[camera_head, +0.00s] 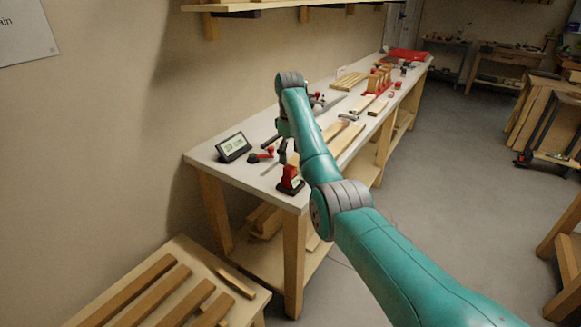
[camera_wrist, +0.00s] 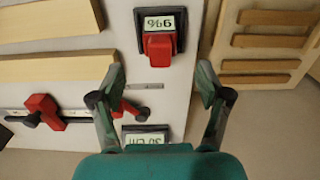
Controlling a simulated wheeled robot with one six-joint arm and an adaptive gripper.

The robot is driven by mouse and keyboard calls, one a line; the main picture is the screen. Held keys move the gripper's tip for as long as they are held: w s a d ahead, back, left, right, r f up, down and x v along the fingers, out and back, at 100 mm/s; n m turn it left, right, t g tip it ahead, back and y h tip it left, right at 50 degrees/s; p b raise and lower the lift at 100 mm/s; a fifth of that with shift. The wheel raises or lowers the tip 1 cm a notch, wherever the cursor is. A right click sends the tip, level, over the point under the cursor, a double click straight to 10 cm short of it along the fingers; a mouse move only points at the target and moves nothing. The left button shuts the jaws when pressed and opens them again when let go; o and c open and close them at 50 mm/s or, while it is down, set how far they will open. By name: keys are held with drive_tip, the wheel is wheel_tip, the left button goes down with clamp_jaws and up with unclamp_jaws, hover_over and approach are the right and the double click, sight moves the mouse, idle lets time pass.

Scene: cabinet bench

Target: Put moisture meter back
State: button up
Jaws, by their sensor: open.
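The moisture meter (camera_wrist: 160,35), a black body with a red block and a display that seems to read 9%, lies on the bench at the top middle of the wrist view. In the head view it shows as a red and black thing (camera_head: 290,180) near the bench's front corner. My gripper (camera_wrist: 160,82) is open and empty, its fingers apart, with the meter just beyond the fingertips. In the head view my gripper (camera_head: 283,152) is small and dark above the bench, close to the meter.
A black display box (camera_head: 233,147) stands at the bench's left end. A red-handled clamp (camera_wrist: 42,112) and light boards (camera_wrist: 50,67) lie on the bench (camera_head: 262,178). A low slatted wooden stand (camera_head: 170,290) is in front.

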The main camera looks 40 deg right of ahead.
drive_tip(key=shift+r, duration=1.4)
